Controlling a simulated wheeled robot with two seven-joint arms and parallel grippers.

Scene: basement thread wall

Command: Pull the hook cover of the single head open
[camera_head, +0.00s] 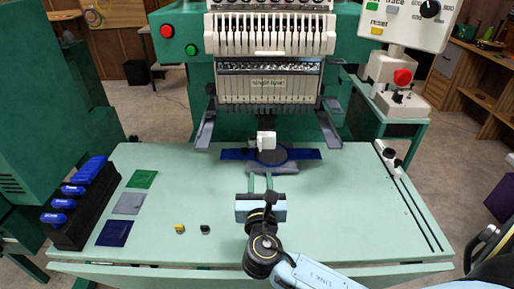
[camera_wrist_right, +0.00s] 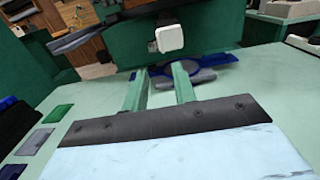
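The single head (camera_head: 268,85) of the green embroidery machine stands at the back centre. Below it, a white block (camera_head: 266,140) hangs over a blue plate (camera_head: 235,154) with a dark round disc (camera_head: 272,157). A grey piece (camera_head: 285,168) sticks out in front under the plate; I cannot tell for sure that it is the hook cover. My right gripper (camera_head: 260,178) points at it, its two green fingers apart with nothing visible between them. The wrist view shows the fingers (camera_wrist_right: 159,70) just short of the blue plate (camera_wrist_right: 213,62) and grey piece (camera_wrist_right: 197,77). My left gripper is out of view.
A black rack with blue-topped items (camera_head: 78,215) stands at the table's left, beside green, grey and blue patches (camera_head: 129,203). Small yellow (camera_head: 180,229) and black (camera_head: 205,229) pieces lie at the front. Grey arms (camera_head: 206,130) flank the head. The table's right middle is mostly clear.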

